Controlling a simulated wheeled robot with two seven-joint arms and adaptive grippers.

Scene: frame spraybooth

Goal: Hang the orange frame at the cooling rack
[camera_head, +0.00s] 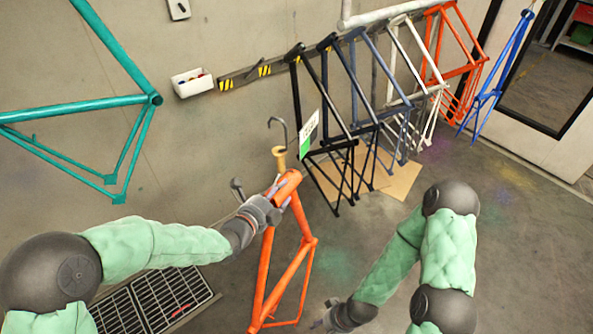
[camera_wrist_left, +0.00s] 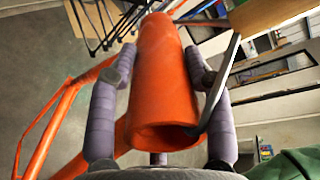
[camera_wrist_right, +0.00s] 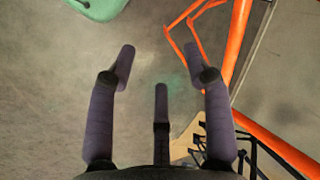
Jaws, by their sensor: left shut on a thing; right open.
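The held orange frame (camera_head: 290,265) hangs in front of me, its thick tube end at the top. My left gripper (camera_head: 275,203) is shut on that tube, with fingers on both sides of it (camera_wrist_left: 160,75). A grey hook (camera_head: 279,128) with a tan plug (camera_head: 280,158) shows just above the tube. A wall rail (camera_head: 240,76) with yellow-black marks carries a row of hanging frames; I take it as the cooling rack. My right gripper (camera_wrist_right: 158,60) is open and empty, low beside the orange frame. In the head view it is partly cut off at the bottom edge.
Black frames (camera_head: 322,130), a white frame (camera_head: 405,60) and another orange frame (camera_head: 440,50) hang along the wall. A blue frame (camera_head: 497,80) hangs at right, a teal frame (camera_head: 80,105) at left. A white box (camera_head: 193,83) is on the wall. A floor grate (camera_head: 155,300) lies below.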

